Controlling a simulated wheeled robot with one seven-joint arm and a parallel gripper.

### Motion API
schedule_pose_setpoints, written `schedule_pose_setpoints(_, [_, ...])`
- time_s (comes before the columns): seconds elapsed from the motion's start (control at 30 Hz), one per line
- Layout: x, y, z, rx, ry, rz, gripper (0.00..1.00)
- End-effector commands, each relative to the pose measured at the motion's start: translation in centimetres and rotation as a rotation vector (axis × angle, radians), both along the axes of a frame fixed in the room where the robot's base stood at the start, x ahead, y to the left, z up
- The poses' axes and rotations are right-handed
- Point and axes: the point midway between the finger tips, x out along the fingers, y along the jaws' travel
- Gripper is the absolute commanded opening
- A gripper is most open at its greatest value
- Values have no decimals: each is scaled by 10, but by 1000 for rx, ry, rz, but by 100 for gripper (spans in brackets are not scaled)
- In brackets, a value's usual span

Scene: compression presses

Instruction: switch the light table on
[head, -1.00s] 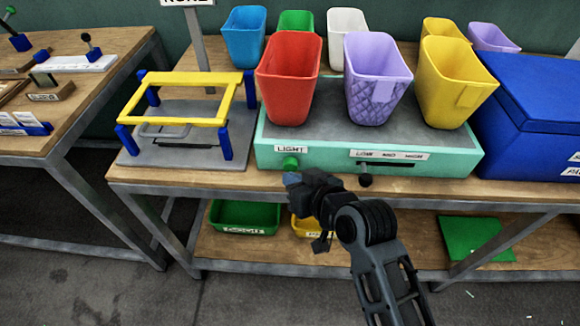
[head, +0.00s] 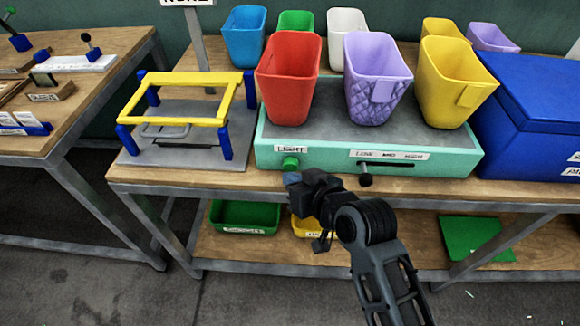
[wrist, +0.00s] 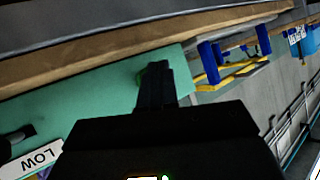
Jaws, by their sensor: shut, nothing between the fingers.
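The light table (head: 330,160) is a mint-green box with a grey top on the wooden bench. Its front face has a "LIGHT" label (head: 291,149) above a round green button (head: 290,162), and a slider knob (head: 365,180) in a slot to the right. My gripper (head: 292,180) is shut and empty, its tips just below and in front of the green button. In the wrist view my gripper (wrist: 155,75) points at the mint front face (wrist: 100,100), and a bit of the green button (wrist: 139,78) shows beside the fingertips. I cannot tell whether they touch.
Red (head: 287,80), purple (head: 376,80) and yellow (head: 452,85) bins stand on the light table. A yellow-and-blue frame (head: 185,98) stands to its left and a blue box (head: 535,105) to its right. A lower shelf holds a green tray (head: 243,217).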

Motion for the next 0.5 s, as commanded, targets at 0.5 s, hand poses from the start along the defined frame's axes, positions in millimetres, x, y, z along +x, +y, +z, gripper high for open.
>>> schedule_pose_setpoints(0.5, [8, 0, 0, 0, 0, 0, 0])
